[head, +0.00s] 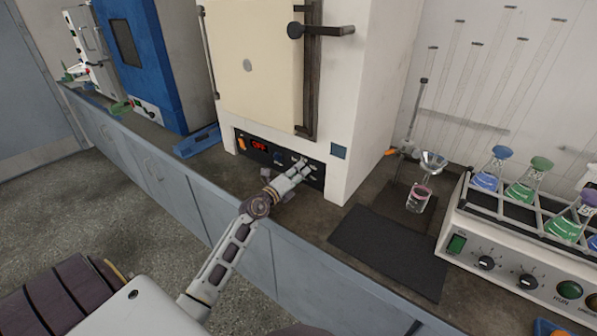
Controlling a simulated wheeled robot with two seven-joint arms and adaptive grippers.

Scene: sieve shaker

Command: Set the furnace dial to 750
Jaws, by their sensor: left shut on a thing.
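The furnace (375,90) is a tall white cabinet with a cream door (255,70) on the counter. Its black control panel (316,184) runs along the lower front. A small red display (259,146) on the panel appears to read OFF. An orange switch (241,143) sits left of the display. My left gripper (304,168) reaches the right part of the panel and is shut on the furnace dial there. The fingers hide the dial, and its setting cannot be read. My right gripper is not in view.
A black mat (388,250) lies right of the furnace, beside a small beaker (418,198) under a funnel (432,162). A shaker (500,258) with several flasks stands at the right. A blue cabinet (143,55) and a blue tray (197,141) are at the left.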

